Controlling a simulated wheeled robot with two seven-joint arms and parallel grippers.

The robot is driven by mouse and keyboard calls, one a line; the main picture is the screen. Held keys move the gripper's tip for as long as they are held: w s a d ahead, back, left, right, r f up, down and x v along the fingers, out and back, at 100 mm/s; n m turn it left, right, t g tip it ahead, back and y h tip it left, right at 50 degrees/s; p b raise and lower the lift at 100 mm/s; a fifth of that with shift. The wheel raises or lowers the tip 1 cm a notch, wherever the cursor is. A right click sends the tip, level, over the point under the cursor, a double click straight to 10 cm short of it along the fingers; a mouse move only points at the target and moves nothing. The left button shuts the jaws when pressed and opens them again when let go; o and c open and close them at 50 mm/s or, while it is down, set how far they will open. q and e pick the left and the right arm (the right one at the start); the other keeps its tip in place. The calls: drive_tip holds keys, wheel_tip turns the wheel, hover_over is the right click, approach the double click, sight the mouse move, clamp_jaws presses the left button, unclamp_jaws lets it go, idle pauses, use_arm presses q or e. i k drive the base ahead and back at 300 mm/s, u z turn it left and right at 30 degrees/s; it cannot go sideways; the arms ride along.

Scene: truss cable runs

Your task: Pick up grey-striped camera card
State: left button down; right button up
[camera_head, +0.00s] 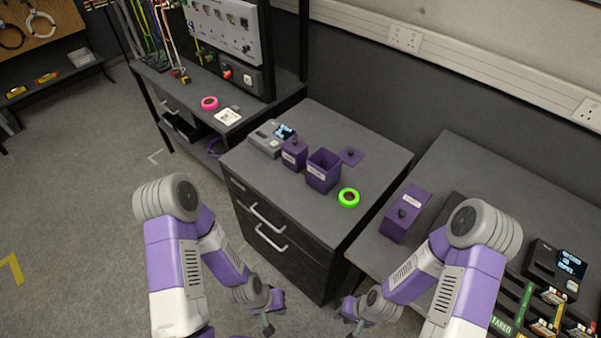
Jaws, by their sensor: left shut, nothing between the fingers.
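I cannot make out a grey-striped camera card for certain. Several small cards or slots with coloured fronts stand in a dark rack (537,315) at the lower right, too small to read. My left gripper (268,322) hangs low in front of the drawer cabinet, over the floor; it is shut and empty. My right gripper (352,325) hangs low, to the right of it, near the cabinet's right side. Its fingers are too small and partly hidden to tell open from shut. Both grippers are apart from all objects.
Another purple box (404,214) and a black device (555,268) stand on the right bench (470,165).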

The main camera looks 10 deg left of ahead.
sight(550, 295)
drive_tip(key=z, duration=2.15)
drive_tip(key=k, duration=0.5)
drive_tip(key=z, duration=1.6)
drive_tip(key=i, duration=1.3)
drive_tip(key=u, duration=2.75)
